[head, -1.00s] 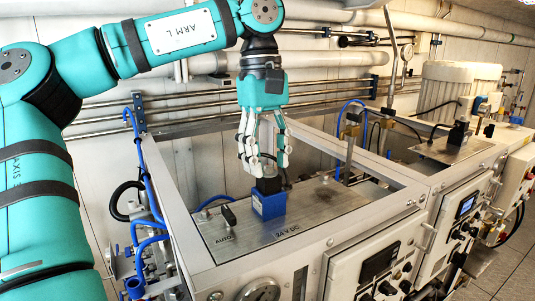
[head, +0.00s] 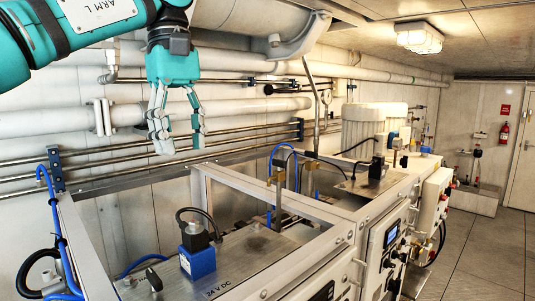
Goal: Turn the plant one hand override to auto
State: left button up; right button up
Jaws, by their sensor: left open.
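A small black lever (head: 153,279) stands on the metal top plate of the nearer unit, low in the head view. Its exact setting is hard to tell, and I cannot read the AUTO mark beside it now. A blue valve block (head: 197,262) with a black connector and cable stands just right of the lever, by the "24 V DC" mark. My left gripper (head: 182,147) points down with its fingers apart and empty. It hangs well above the blue block and lever, touching neither. My right gripper is not in view.
An open metal frame (head: 280,202) surrounds the nearer plate. A second unit with a similar plate (head: 368,183) and a control panel (head: 385,245) stands farther right. Pipes (head: 60,165) run along the wall behind the gripper. Floor (head: 480,250) is clear at right.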

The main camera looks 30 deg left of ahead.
aim_at(156, 285)
jog(key=k, duration=1.5)
